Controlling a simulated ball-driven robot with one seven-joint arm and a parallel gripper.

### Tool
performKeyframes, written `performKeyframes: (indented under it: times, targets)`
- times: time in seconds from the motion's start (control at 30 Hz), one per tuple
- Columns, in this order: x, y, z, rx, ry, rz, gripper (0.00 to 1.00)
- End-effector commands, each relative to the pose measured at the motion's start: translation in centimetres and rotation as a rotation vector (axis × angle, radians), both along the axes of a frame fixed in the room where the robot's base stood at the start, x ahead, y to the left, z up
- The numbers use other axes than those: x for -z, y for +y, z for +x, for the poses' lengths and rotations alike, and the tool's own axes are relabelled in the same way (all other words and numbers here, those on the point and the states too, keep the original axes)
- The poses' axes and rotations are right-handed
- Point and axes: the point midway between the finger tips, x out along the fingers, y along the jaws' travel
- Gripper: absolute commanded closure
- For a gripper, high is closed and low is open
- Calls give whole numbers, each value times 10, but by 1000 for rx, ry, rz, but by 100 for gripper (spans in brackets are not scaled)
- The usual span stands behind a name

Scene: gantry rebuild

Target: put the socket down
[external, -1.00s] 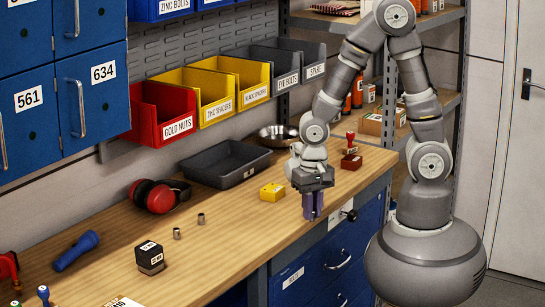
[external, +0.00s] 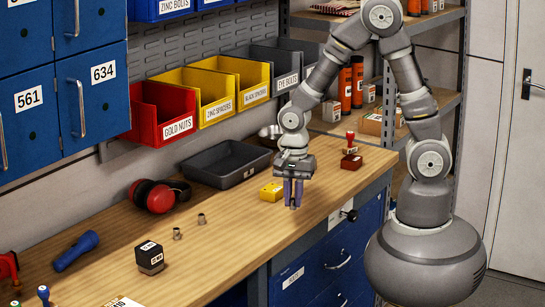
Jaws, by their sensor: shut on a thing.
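My gripper (external: 293,200) hangs pointing down above the wooden bench, its purple fingers closed together on a small thing at their tips. The held socket is mostly hidden between the fingers, with only a little grey showing at the tips. I cannot tell whether it touches the bench top. Two small grey metal sockets stand upright on the bench to the left, one (external: 177,233) nearer the front and one (external: 201,219) farther right. My gripper is apart from both.
A dark grey tray (external: 226,170), red earmuffs (external: 155,196), a black labelled cube (external: 150,257) and a red stamp (external: 351,155) are on the bench (external: 235,235). Clear wood lies in front of my gripper.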

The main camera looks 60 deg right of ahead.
Motion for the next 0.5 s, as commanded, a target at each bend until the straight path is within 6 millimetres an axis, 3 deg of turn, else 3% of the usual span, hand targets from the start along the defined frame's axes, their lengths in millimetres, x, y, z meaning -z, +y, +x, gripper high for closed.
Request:
performKeyframes:
  times: [0.1,0.2,0.5]
  targets:
    - [-3,-8,33,264,2,-16,100]
    - [2,-13,51,414,-5,-25,100]
    - [10,-15,69,496,-11,-30,100]
